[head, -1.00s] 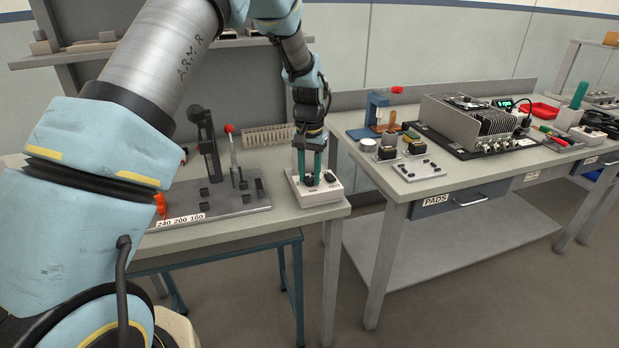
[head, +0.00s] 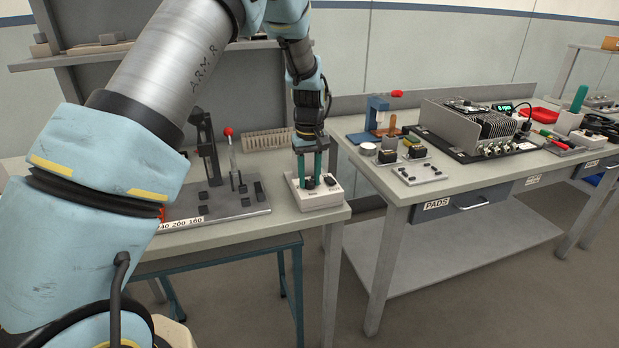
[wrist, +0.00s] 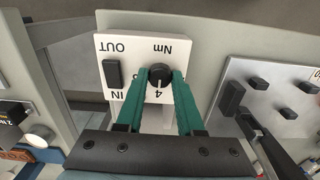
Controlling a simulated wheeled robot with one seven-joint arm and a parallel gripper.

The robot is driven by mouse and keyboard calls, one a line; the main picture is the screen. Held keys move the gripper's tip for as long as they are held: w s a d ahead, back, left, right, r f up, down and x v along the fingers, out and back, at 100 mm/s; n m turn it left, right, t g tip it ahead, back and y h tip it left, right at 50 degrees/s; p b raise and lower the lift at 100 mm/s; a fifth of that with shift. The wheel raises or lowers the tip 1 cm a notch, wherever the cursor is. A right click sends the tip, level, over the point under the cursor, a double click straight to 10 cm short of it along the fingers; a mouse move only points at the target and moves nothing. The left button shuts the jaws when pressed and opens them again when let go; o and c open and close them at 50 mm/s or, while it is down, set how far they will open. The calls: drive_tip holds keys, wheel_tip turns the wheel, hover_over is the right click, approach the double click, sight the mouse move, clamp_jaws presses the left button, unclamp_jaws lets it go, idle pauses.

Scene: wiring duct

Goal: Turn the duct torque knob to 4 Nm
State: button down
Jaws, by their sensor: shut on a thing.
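The duct torque knob (wrist: 160,76) is a round black dial on a white control box (head: 322,199). In the wrist view the box shows "Nm" on one side of the knob and an upside-down "4" on the other. A pale mark on the knob appears to point towards the "4". My gripper (wrist: 160,84) is shut on the knob, with one green finger on each side. In the head view my gripper (head: 309,180) comes down from above onto the box, and the fingers partly hide the knob.
A black rocker switch (wrist: 113,74) sits on the box beside the knob, between "OUT" and "IN". A grey fixture plate (head: 235,205) with black blocks and a red-tipped lever stands left of the box. A second bench (head: 400,188) lies right, across a gap.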

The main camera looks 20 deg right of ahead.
sight(309, 181)
idle(0.4)
drive_tip(key=c, duration=0.5)
unclamp_jaws()
drive_tip(key=shift+c, duration=0.2)
wheel_tip(309, 181, up, 11)
drive_tip(key=b, duration=0.2)
drive_tip(key=shift+b, duration=0.4)
drive_tip(key=shift+f, duration=0.1)
